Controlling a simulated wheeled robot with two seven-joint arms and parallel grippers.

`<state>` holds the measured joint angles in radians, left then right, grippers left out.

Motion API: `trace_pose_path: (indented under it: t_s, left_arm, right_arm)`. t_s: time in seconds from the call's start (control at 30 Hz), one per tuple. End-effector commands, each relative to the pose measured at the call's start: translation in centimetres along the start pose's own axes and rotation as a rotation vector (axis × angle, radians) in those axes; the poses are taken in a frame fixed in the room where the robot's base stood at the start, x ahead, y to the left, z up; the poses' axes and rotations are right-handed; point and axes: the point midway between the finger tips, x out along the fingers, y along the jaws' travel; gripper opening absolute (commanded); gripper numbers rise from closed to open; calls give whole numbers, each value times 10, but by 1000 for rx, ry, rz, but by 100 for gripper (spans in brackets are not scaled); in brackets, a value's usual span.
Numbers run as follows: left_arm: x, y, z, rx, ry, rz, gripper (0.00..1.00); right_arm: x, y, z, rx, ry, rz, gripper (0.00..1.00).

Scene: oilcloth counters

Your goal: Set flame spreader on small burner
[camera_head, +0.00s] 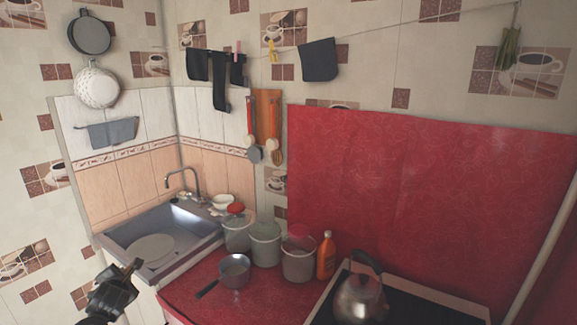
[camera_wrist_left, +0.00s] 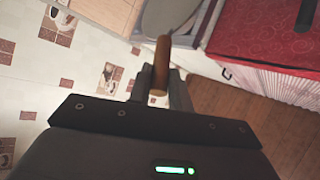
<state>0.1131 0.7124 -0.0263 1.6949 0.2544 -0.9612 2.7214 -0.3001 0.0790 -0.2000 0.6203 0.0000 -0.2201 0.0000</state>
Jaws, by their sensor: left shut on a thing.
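The flame spreader is a flat grey disc (camera_head: 152,249) with a brown handle. In the head view the disc shows in front of the sink. My left gripper (camera_head: 124,279), at the lower left, is shut on the handle. In the left wrist view the handle (camera_wrist_left: 161,66) sits between the fingers and the disc (camera_wrist_left: 168,14) extends away at the top. The stove (camera_head: 426,308) is at the lower right with a dark top. A metal kettle (camera_head: 361,299) stands on it. I cannot make out the small burner. My right gripper is not in view.
A small saucepan (camera_head: 234,271), several grey pots (camera_head: 299,262) and an orange bottle (camera_head: 326,256) stand on the red counter (camera_head: 262,301) between sink (camera_head: 113,239) and stove. The kettle takes up the stove's left part. Dark cloths (camera_head: 319,61) hang from a line above.

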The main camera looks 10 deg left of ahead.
Motion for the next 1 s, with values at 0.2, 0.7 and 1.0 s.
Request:
trace_pose_path:
  t_s: [0.2,0.7,1.0]
  left_arm:
    - [-20,-22,53,39,-93,-40,0]
    - [-146,-75,217,180,-375,-175,0]
    - [-220,-80,267,217,-469,-229,0]
  right_arm:
    - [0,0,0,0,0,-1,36]
    - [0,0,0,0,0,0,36]
    - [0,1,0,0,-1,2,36]
